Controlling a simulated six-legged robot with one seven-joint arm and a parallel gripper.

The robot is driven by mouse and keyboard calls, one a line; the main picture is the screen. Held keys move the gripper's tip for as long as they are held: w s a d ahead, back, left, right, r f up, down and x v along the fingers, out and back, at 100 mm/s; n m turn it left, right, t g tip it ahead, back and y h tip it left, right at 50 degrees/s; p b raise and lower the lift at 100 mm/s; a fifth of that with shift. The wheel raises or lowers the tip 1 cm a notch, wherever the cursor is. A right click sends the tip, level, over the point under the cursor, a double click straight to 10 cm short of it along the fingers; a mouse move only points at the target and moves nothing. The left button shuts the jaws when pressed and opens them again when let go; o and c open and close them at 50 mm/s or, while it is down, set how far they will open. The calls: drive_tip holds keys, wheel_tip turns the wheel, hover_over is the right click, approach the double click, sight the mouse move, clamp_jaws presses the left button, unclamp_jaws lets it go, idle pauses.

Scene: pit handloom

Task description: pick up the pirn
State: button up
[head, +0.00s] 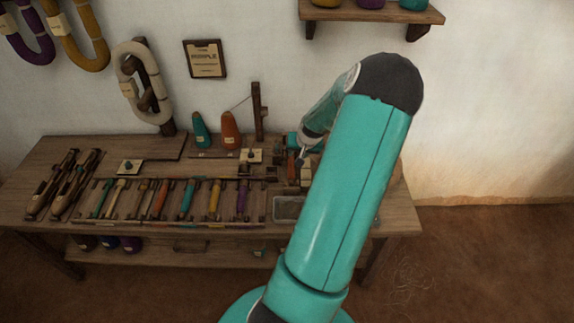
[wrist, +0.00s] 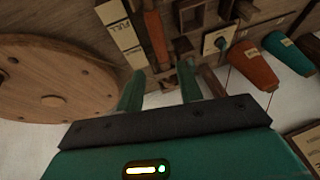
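An orange-red pirn (wrist: 155,38) stands out in the wrist view, beside pale label cards and dark wood. An orange strip, probably the same pirn (head: 291,165), shows at the right of the bench in the head view. My gripper (wrist: 161,68) is open, its two teal fingers apart with nothing held between them. The pirn lies beyond the fingertips, roughly in line with the gap; I cannot tell the exact distance. In the head view my gripper (head: 304,153) is small and partly hidden by my arm.
A tray (head: 88,220) of several coloured pirns lies along the front of the bench (head: 60,148). Teal and orange cones (head: 231,130) stand behind. A round wooden disc (wrist: 55,85) is at the left in the wrist view. A grey bin (head: 288,208) sits near the front edge.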

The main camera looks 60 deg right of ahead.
sight(292, 165)
drive_tip(key=x, duration=1.2)
drive_tip(key=shift+d+f, duration=0.1)
drive_tip(key=shift+d, duration=0.05)
drive_tip(key=shift+f, duration=0.2)
drive_tip(key=shift+s, duration=0.1)
drive_tip(key=c, duration=0.8)
